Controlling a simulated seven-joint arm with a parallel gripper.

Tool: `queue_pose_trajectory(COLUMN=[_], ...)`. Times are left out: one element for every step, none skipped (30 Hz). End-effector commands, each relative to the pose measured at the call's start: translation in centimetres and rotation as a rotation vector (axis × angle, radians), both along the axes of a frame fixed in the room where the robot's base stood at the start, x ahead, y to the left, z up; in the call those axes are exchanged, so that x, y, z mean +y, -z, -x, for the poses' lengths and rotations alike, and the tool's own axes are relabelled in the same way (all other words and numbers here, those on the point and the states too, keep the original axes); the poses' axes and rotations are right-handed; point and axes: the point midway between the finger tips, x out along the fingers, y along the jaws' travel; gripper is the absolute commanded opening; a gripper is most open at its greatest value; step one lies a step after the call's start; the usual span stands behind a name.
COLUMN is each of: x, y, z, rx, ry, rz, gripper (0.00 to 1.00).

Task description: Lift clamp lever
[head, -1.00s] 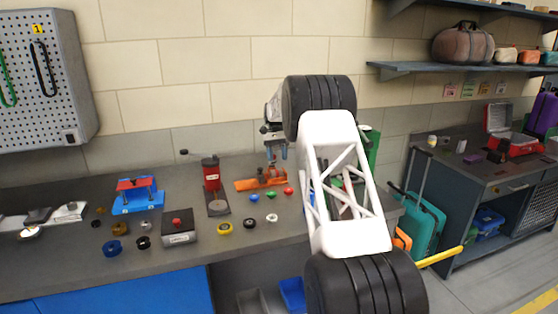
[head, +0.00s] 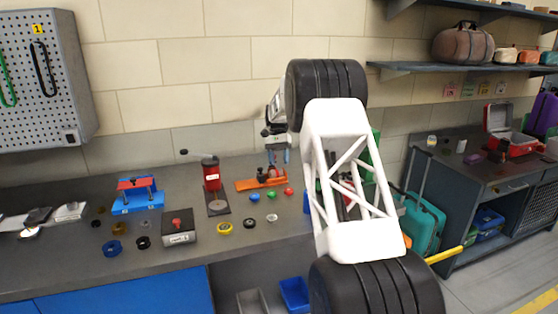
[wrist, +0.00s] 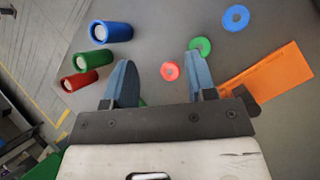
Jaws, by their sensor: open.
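The clamp (head: 262,182) is an orange flat base with a dark and red upright part, lying on the bench right of the red press. I cannot make out its lever clearly. In the wrist view, its orange base (wrist: 272,80) lies to the right of my fingers, with a dark part at its near end. My gripper (head: 278,157) is above the clamp in the head view, its two blue fingers pointing down. In the wrist view, my gripper (wrist: 161,80) is open, fingers wide apart, with nothing held between them.
A red press (head: 211,178) stands left of the clamp. Small blue (head: 255,197), green and red (head: 288,191) round pieces lie in front of it. Colored cylinders, including a blue one (wrist: 112,32), lie on the other side. A blue fixture (head: 138,198) stands farther left.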

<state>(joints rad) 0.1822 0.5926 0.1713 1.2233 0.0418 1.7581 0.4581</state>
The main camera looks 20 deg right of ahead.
Motion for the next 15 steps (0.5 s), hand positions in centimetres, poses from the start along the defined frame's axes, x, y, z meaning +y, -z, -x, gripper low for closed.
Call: queue_pose_trajectory(x=[0.0, 0.0, 0.0, 0.0, 0.1, 0.1, 0.2, 0.2, 0.4, 0.5, 0.6, 0.8, 1.0, 1.3, 1.6], y=[0.0, 0.0, 0.0, 0.1, 0.1, 0.2, 0.3, 0.4, 0.5, 0.7, 0.9, 1.1, 1.3, 1.5, 1.8], z=[0.0, 0.0, 0.0, 0.0, 0.0, 0.1, 0.1, 0.1, 0.2, 0.2, 0.3, 0.3, 0.3, 0.4, 0.4], rx=[0.0, -0.001, -0.001, -0.003, -0.005, -0.009, -0.013, -0.019, -0.027, -0.036, -0.045, -0.059, -0.072, -0.084, -0.103], ry=[0.0, 0.001, 0.002, 0.003, 0.006, 0.011, 0.017, 0.023, 0.035, 0.046, 0.058, 0.078, 0.095, 0.114, 0.143], rz=[0.0, -0.001, -0.002, -0.004, -0.008, -0.014, -0.022, -0.032, -0.046, -0.06, -0.074, -0.098, -0.118, -0.139, -0.169], gripper=[0.47, 0.42, 0.36, 0.32, 0.27, 0.21, 0.16, 0.12, 0.06, 0.01, 0.0, 0.0, 0.0, 0.0, 0.0])
